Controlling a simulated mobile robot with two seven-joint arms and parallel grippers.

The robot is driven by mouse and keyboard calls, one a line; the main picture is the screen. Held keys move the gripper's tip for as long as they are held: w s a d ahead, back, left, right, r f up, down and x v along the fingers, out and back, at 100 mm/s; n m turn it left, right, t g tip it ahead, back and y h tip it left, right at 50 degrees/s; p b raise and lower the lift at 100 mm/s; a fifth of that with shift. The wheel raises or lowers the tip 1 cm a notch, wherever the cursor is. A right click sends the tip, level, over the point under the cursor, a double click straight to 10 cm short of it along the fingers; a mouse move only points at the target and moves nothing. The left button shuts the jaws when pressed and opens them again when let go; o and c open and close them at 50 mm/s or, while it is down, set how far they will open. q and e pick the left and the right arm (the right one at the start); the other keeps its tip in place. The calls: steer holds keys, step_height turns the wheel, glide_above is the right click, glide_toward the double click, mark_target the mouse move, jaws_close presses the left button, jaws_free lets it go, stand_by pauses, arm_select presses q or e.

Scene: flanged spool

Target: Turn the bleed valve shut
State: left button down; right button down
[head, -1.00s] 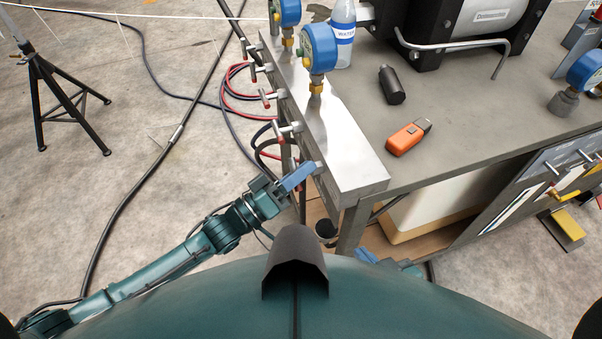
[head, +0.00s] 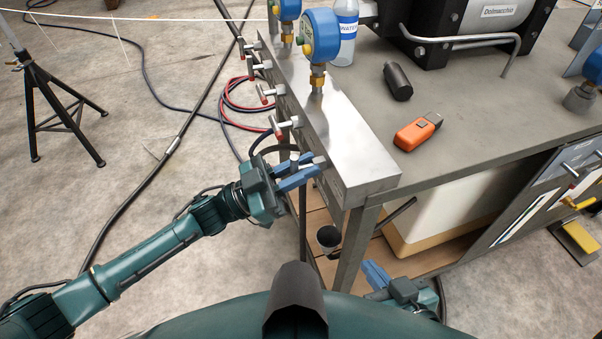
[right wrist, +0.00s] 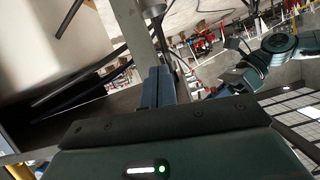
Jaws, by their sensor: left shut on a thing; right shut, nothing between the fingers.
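A silver manifold block (head: 335,135) runs along the left edge of the bench. Several small valves with red-tipped handles (head: 286,125) stick out from its left side. My left gripper (head: 308,172) is at the near end of this row, against the block's side. Its blue fingers are shut on a valve part, apparently the bleed valve's handle, which they mostly hide. My right gripper (head: 374,274) is shut and empty, low beside the bench's near leg. Its closed fingers (right wrist: 158,87) also show in the right wrist view.
Blue gauges (head: 320,36) stand on the manifold. An orange device (head: 417,132), a black cylinder (head: 397,82) and a water bottle (head: 345,30) are on the bench (head: 455,115). A black tripod (head: 62,105) stands on the floor at left.

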arm_select(q)
steer(key=m+g, duration=0.1)
steer(key=m, duration=0.2)
steer(key=shift+s+d+g+b, duration=0.1)
steer(key=shift+g+b, duration=0.2)
steer(key=shift+b, duration=0.1)
steer(key=c, duration=2.1)
jaws_free()
steer(key=m+g+b, duration=0.1)
steer(key=m+g, duration=0.1)
steer(key=m, duration=0.2)
steer(key=shift+o, duration=0.2)
steer(key=shift+m, duration=0.6)
arm_select(e)
steer(key=shift+s+d+r+t, duration=0.4)
steer(key=shift+d+r+t, duration=0.1)
steer(key=shift+d, duration=0.1)
arm_select(q)
steer(key=shift+r, duration=0.1)
arm_select(e)
steer(key=shift+f, duration=0.1)
arm_select(q)
steer(key=o, duration=0.8)
